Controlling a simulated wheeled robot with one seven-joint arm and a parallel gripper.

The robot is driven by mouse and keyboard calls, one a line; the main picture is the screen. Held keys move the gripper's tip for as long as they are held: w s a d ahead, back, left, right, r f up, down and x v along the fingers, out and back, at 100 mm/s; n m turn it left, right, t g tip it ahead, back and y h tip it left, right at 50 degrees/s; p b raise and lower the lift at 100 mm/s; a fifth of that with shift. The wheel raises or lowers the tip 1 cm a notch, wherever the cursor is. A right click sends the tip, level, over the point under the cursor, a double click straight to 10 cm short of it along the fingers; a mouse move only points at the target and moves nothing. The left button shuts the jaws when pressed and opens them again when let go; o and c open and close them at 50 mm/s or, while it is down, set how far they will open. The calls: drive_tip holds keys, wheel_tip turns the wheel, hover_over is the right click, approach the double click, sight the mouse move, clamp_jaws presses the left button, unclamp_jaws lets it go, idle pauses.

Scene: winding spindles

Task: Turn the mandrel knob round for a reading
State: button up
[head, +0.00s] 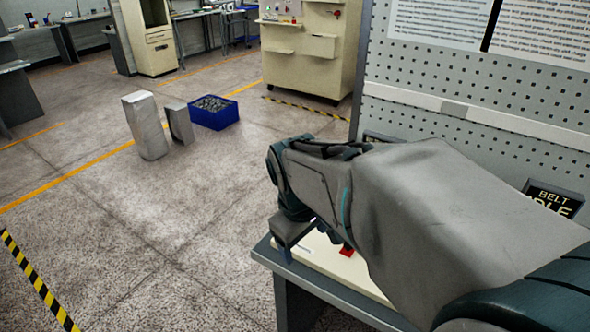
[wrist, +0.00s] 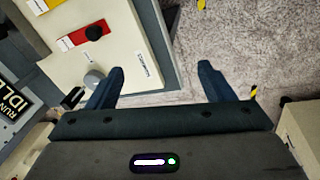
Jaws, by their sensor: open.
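A round grey knob (wrist: 93,78) stands on a cream panel (wrist: 130,35) in the wrist view, beside a small white label (wrist: 143,64) that seems to read "mandrel". My gripper (wrist: 161,68) is open and empty. Its left finger is close to the grey knob in the picture; the right finger is over the floor beyond the panel edge. The knob is not between the fingers. In the head view my gripper (head: 290,240) is at the bench's near left corner, partly hidden by my arm, which also hides the grey knob.
A black knob on a red plate (wrist: 72,41) sits farther up the panel, with a yellow plate (wrist: 38,5) near it. Dark signs (head: 553,198) stand by the perforated board (head: 480,100) behind the bench. Open floor lies left, with a blue crate (head: 215,122) beyond.

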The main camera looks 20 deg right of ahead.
drive_tip(key=w+d+n+g+y+p, duration=0.1)
drive_tip(key=w+d+n+p, duration=0.2)
drive_tip(key=w+d+n, duration=0.55)
drive_tip(key=w+d+n+g+y+p, duration=0.1)
drive_tip(key=w+d+n+p, duration=0.2)
drive_tip(key=w+d+n, duration=0.55)
drive_tip(key=shift+n, duration=0.6)
drive_tip(key=w+a+f, duration=0.1)
drive_tip(key=f, duration=0.3)
drive_tip(key=w+f, duration=0.1)
drive_tip(key=f, duration=0.3)
drive_tip(key=w+a+f+p, duration=0.1)
drive_tip(key=f, duration=0.4)
drive_tip(key=shift+a, duration=0.3)
drive_tip(key=shift+s, duration=0.1)
drive_tip(key=c, duration=1)
